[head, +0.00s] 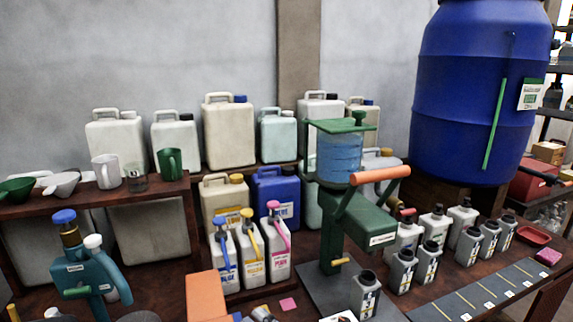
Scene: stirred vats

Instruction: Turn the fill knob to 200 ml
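A green filling machine (362,238) stands on the workbench right of centre. It has a clear cylinder (339,157) with blue contents and graduation lines, and a lever with an orange handle (380,174). A small yellow spout (341,262) sticks out low on the machine's left. A grey bottle (365,294) with a black neck stands in front of the machine. Neither of my grippers can be made out in the head view.
Three white pump bottles (248,252) stand left of the machine. Several grey bottles (428,262) stand to its right, beside a marked dark strip (487,290). A teal device (88,270) is at lower left and an orange block (206,297) at bottom. A large blue barrel (475,90) stands behind right.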

